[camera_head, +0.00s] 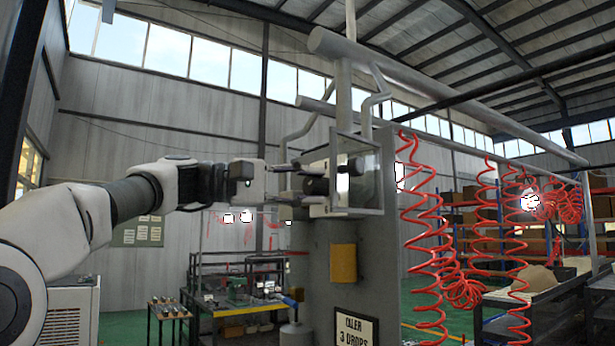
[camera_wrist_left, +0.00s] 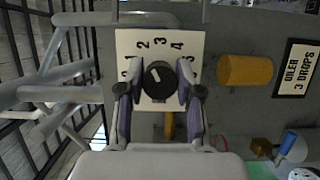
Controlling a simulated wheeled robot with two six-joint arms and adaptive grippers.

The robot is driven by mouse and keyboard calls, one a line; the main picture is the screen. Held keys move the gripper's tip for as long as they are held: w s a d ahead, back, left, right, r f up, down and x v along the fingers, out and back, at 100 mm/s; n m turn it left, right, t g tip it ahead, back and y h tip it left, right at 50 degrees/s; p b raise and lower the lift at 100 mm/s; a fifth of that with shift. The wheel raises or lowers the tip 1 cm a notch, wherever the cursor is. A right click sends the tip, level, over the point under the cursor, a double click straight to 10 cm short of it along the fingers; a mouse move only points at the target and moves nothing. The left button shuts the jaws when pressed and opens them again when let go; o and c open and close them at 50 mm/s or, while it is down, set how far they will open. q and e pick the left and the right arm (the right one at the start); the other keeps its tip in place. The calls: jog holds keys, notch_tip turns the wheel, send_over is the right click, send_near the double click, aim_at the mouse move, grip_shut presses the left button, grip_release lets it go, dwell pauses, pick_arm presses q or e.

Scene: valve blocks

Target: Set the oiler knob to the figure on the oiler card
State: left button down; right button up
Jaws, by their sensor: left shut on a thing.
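The black oiler knob (camera_wrist_left: 160,81) sits on a pale dial plate (camera_wrist_left: 130,42) with figures around it. Its white mark points up and a little left, close to the 2 and left of the 3. My left gripper (camera_wrist_left: 161,88) is shut on the knob, one finger on each side. In the head view my left gripper (camera_head: 293,180) reaches in from the left to the grey post, where the dial figures cannot be read. The oiler card (camera_wrist_left: 298,71) reads "OILER 3 DROPS"; it also shows low in the head view (camera_head: 356,330). My right gripper is not in view.
A yellow box (camera_head: 343,263) is fixed on the grey post (camera_head: 314,255) below a clear-sided box (camera_head: 360,178). Red coiled hoses (camera_head: 425,240) hang to the right. Pipes (camera_wrist_left: 50,85) run along the left in the wrist view. A workbench (camera_head: 235,300) stands behind.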

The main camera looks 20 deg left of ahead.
pick_arm(q)
jog(key=m+y+p, duration=0.1)
jog(key=m, duration=0.3)
jog(key=shift+r+y+p, duration=0.1)
jog(key=shift+y+p, duration=0.3)
jog(key=shift+m+g, duration=0.3)
jog(key=c, duration=0.9)
grip_release()
jog(key=shift+o, duration=0.7)
jog(key=shift+w+d, duration=0.15)
jog(key=shift+w, duration=0.05)
jog(key=v, duration=1.2)
jog(key=shift+d, duration=0.1)
